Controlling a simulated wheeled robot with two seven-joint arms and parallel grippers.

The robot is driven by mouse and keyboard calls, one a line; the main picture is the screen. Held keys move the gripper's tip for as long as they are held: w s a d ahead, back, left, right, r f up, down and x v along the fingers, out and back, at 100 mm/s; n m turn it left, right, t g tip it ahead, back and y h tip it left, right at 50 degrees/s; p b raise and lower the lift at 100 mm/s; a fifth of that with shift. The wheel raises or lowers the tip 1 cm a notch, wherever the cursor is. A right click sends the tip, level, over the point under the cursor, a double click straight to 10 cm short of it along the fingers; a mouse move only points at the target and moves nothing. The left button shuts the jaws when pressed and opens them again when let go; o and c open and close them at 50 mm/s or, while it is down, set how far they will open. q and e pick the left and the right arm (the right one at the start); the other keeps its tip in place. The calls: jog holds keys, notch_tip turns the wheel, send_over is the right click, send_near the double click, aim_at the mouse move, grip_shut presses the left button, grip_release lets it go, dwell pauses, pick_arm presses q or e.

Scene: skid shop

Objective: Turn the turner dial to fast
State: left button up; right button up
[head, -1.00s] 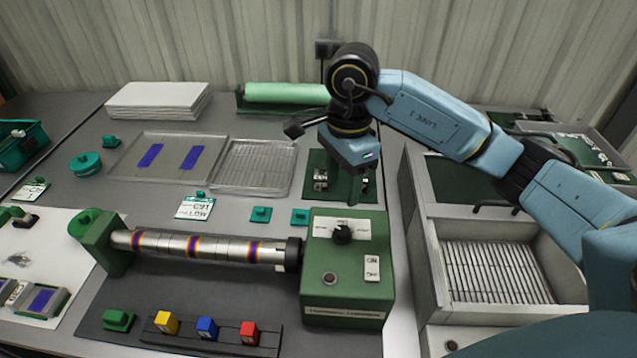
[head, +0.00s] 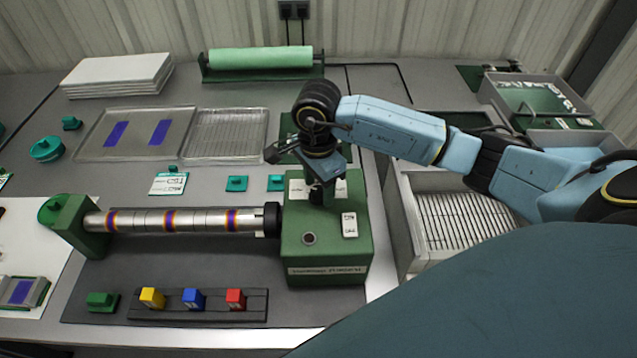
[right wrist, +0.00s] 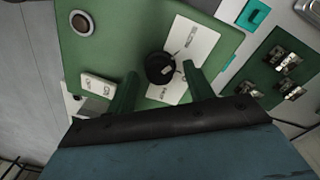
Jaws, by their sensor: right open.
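The turner is a green box (head: 325,252) at the right end of a striped metal roller. Its dial is a black round knob (right wrist: 160,68) on a white label plate (right wrist: 193,43) in the right wrist view; the lettering is too small to read. My right gripper (right wrist: 160,70) is open, its two green fingers on either side of the knob; I cannot tell whether they touch it. In the head view the right gripper (head: 320,192) hangs over the plate and hides the dial. My left gripper is not in view.
A white on/off switch (head: 349,225) and a round button (head: 309,239) sit on the box top. The striped roller (head: 180,220) runs left. A rack with yellow, blue and red blocks (head: 195,300) lies in front. A grey slatted bin (head: 465,225) stands at right.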

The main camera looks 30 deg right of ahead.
jog(key=c, duration=1)
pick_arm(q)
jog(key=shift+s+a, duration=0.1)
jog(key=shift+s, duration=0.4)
pick_arm(e)
jog(key=shift+o, duration=0.2)
